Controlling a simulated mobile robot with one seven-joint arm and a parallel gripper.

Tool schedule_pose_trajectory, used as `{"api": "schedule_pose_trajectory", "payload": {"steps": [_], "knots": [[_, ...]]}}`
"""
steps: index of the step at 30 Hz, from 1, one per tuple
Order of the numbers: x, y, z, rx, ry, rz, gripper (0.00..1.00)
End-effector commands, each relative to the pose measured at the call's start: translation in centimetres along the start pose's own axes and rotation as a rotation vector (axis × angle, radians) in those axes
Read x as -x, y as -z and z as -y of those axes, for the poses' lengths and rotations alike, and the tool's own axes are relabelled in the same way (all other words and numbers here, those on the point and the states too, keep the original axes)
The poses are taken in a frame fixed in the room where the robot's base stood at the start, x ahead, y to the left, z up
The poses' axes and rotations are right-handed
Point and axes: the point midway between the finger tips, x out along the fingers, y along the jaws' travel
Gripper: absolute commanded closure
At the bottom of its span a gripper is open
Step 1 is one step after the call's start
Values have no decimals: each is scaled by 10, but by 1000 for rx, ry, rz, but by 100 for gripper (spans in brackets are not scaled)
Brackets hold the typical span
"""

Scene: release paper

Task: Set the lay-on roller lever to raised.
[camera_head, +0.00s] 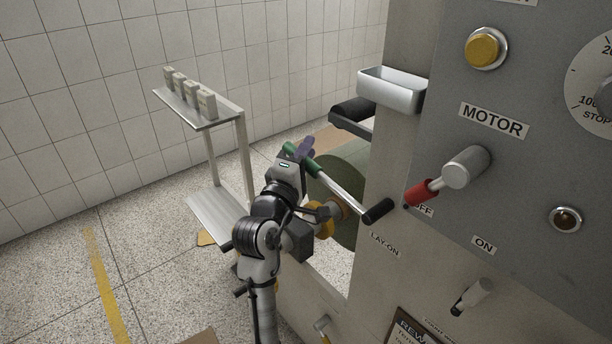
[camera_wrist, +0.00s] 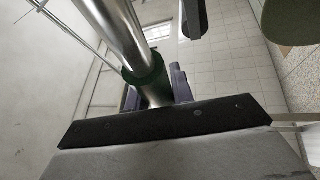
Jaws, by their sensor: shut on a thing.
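The lay-on roller lever is a metal rod (camera_head: 341,187) with a green grip (camera_head: 317,167) at its upper left end. Its lower right end meets a black hub (camera_head: 378,210) above the LAY-ON label (camera_head: 385,245). The rod slants up and left from the hub. My gripper (camera_head: 303,150), with purple fingers, is shut on the lever at the green grip. In the wrist view the rod (camera_wrist: 118,32) and green grip (camera_wrist: 146,78) run down between the purple fingers (camera_wrist: 180,84). The fingers partly hide the grip.
A red-handled motor lever (camera_head: 420,192) sits right of the hub on the grey panel. A metal tray (camera_head: 392,88) and a black roller (camera_head: 352,112) stick out above. A green disc (camera_head: 345,180) is behind the rod. A shelf stand (camera_head: 243,150) with small boxes stands at left.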

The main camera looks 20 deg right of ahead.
Motion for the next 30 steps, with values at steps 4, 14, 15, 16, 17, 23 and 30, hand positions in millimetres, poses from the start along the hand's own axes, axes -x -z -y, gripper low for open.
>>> {"api": "schedule_pose_trajectory", "payload": {"steps": [4, 14, 15, 16, 17, 23, 30], "knots": [[-3, -4, -29, -126, -75, 24, 100], [-4, -20, -74, -343, -184, 71, 100], [-4, -22, -78, -363, -193, 75, 100], [-4, -23, -80, -376, -199, 78, 100], [-4, -24, -82, -387, -206, 81, 100], [-3, -30, -93, -444, -233, 94, 100], [-3, -33, -98, -468, -244, 100, 100]]}}
